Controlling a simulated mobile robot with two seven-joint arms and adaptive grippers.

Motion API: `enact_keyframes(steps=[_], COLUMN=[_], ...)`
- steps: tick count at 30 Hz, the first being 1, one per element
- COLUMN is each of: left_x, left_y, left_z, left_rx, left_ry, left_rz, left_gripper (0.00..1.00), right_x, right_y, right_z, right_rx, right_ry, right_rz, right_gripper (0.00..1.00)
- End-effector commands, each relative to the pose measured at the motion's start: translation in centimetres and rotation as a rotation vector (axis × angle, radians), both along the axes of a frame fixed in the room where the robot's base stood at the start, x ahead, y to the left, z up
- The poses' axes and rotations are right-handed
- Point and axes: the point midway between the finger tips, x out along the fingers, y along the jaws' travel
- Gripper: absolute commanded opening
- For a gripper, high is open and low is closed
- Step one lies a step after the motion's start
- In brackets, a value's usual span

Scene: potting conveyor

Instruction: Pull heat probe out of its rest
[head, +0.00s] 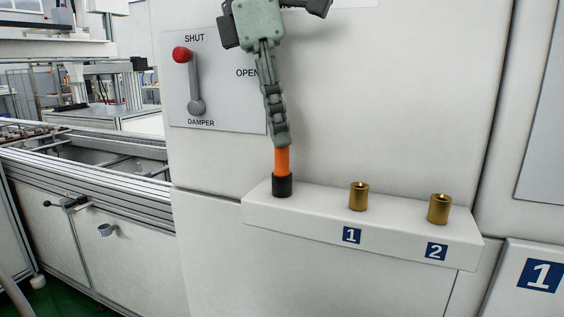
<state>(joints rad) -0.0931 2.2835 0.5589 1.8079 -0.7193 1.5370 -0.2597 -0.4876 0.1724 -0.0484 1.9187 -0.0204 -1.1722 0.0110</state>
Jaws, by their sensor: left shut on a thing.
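The heat probe (282,161) shows as an orange handle standing upright in a black cylindrical rest (282,186) at the left end of a white ledge. My left gripper (279,142) comes down from above and is shut on the upper end of the orange handle. The fingers hide the top of the handle. The part of the probe inside the rest is hidden. My right gripper is not in view.
Two brass sockets (358,196) (439,209) stand on the white ledge (320,208), over labels 1 and 2. A damper panel with a red-knobbed lever (190,80) is on the wall at left. A conveyor frame (90,170) lies further left. Space above the sockets is clear.

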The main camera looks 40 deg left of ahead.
Motion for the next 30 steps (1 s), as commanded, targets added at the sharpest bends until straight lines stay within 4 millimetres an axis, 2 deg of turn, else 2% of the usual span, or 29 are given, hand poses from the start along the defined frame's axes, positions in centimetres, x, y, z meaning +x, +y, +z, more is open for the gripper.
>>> enact_keyframes(steps=[21, 30], left_x=[0.0, 0.0], left_y=[0.0, 0.0], left_z=[2.3, 3.2], left_rx=[0.0, 0.0], left_ry=[0.0, 0.0], left_rz=[0.0, 0.0], left_gripper=[0.0, 0.0], right_x=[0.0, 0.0], right_y=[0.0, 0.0], right_z=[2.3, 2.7], right_rx=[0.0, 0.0], right_ry=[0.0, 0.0], right_rz=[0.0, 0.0], right_gripper=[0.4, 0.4])
